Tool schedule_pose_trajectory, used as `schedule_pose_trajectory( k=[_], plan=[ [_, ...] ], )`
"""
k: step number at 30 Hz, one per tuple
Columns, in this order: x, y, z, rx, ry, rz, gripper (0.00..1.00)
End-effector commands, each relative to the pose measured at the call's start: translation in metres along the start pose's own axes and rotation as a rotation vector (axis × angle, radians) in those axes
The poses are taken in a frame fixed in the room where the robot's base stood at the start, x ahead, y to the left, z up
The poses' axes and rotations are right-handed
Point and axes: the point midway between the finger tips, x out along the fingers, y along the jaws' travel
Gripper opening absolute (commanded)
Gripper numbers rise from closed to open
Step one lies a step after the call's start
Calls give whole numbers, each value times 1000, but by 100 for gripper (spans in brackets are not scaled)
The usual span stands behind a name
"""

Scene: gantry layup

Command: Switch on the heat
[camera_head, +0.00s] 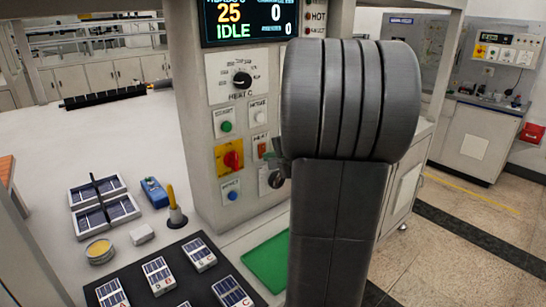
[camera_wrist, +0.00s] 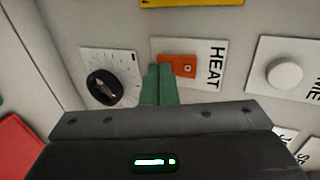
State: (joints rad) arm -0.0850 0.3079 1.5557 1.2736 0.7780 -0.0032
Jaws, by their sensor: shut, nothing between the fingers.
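The heat switch is an orange rocker (camera_wrist: 185,66) on a white plate lettered HEAT in the wrist view. A small light mark shows on its face. In the head view the orange switch (camera_head: 262,149) is on the control panel, just left of my arm. My gripper (camera_wrist: 159,72) has its green fingers shut together and empty. The fingertips are at the left edge of the rocker in the wrist view and cover part of its plate. I cannot tell whether they touch it. In the head view my arm hides most of the gripper. The display (camera_head: 238,22) reads 25 and IDLE.
Beside the switch are a black dial (camera_wrist: 103,88) and a white round button (camera_wrist: 285,73). The panel also has a red-and-yellow rotary switch (camera_head: 229,156) and a blue button (camera_head: 232,195). A black mat (camera_head: 180,255) with small panels and a green mat (camera_head: 268,262) lie below.

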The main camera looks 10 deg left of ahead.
Motion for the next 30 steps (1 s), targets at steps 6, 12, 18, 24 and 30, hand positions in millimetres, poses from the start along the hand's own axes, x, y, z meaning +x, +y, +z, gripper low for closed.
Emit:
schedule_pose_trajectory(
  k=[6,12,18,24,30],
  plan=[
    [1,2,0,0,0,-4,0],
    [6,6,0,-1,1,-41,0],
    [4,0,0,1,0,-41,0],
    [2,-4,0,0,0,-41,0],
    [-2,-14,0,-1,0,-42,0]
  ],
)
